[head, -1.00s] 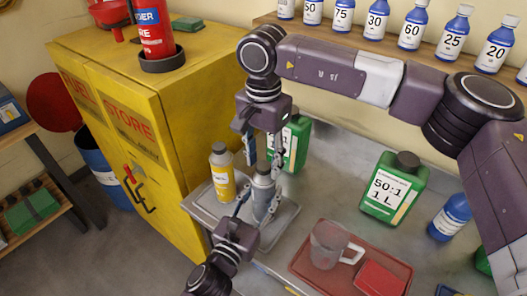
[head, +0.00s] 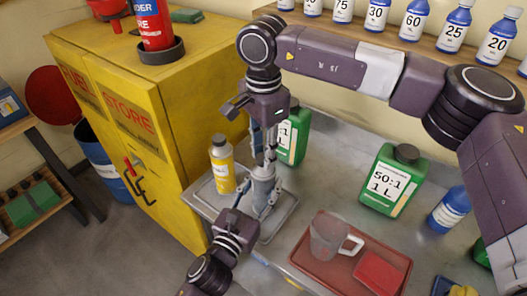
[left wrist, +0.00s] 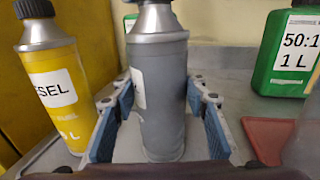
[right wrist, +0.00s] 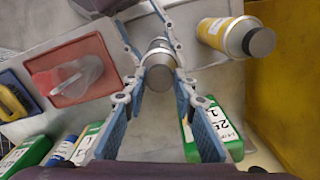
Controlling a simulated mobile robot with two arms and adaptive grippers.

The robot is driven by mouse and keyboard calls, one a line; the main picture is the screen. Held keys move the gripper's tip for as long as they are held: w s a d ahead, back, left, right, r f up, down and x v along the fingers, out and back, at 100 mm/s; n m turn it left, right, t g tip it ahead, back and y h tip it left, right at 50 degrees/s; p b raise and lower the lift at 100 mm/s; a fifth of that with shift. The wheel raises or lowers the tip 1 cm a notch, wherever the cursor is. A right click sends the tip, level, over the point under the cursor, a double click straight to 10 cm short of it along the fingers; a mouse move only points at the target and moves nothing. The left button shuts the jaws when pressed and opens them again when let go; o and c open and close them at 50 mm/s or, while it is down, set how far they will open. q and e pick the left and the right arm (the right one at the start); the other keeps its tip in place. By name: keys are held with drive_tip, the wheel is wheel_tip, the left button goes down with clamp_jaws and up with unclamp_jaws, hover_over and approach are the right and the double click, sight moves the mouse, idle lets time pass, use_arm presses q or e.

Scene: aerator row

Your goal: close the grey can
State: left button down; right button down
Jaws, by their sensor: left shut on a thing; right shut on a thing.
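The grey can (head: 263,190) stands upright on the grey tray (head: 276,225), beside the yellow can (head: 222,166). My left gripper (head: 262,203) is shut around its body from the front; in the left wrist view the blue-padded fingers lie on both sides of the can (left wrist: 160,100). My right gripper (head: 267,165) points down from above and is shut on the can's cap; in the right wrist view its fingertips meet the round grey top (right wrist: 158,62). The fingers hide much of the cap, and the left wrist view cuts it off, so how it sits on the neck is unclear.
Green bottles (head: 395,180) stand on the bench, one just behind my right gripper. The yellow cabinet (head: 170,110) is close at left.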

drive_tip(key=m, duration=0.7)
drive_tip(key=shift+m, duration=0.3)
drive_tip(key=m, duration=1.6)
drive_tip(key=c, duration=1.5)
unclamp_jaws()
wheel_tip(320, 180, up, 12)
